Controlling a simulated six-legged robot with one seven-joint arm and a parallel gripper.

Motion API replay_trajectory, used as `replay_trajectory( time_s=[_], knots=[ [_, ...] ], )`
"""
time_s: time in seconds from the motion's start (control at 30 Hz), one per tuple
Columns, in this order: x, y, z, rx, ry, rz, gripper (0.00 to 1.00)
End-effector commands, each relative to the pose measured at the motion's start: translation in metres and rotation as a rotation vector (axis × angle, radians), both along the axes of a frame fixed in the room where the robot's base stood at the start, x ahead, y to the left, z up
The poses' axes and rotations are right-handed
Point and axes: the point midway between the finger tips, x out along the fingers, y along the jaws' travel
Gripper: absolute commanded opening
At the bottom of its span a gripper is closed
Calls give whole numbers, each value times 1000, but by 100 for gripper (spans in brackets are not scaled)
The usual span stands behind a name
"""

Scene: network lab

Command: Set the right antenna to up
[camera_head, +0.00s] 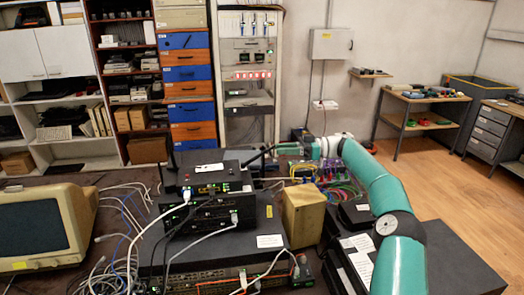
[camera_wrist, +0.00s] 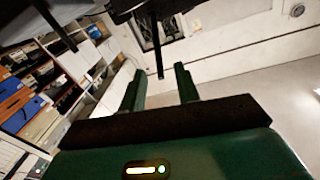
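The black router (camera_head: 205,175) sits on top of a stack of network boxes. Its left antenna (camera_head: 173,161) stands nearly upright. Its right antenna (camera_head: 258,156) leans far over to the right, its tip close to my gripper (camera_head: 277,148), which comes in from the right. In the wrist view my gripper (camera_wrist: 160,82) has its two green fingers apart. The dark right antenna (camera_wrist: 158,45) reaches down with its tip between them in the picture, with gaps on both sides; contact cannot be seen. Another dark rod, likely the left antenna (camera_wrist: 56,25), shows at the upper left.
A tan box (camera_head: 302,214) stands right of the stack, with colored cables (camera_head: 340,190) behind it. White and blue cables (camera_head: 125,225) spread left of the stack, beside an old monitor (camera_head: 40,228). A tall rack (camera_head: 248,75) and shelves stand behind.

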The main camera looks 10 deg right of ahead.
Motion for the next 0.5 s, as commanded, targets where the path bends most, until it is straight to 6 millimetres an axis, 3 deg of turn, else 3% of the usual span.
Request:
replay_trajectory(
  time_s=[0.23,0.5],
  knots=[
    [4,50,0,1,2,4,32],
    [7,72,0,0,1,1,32]
  ],
)
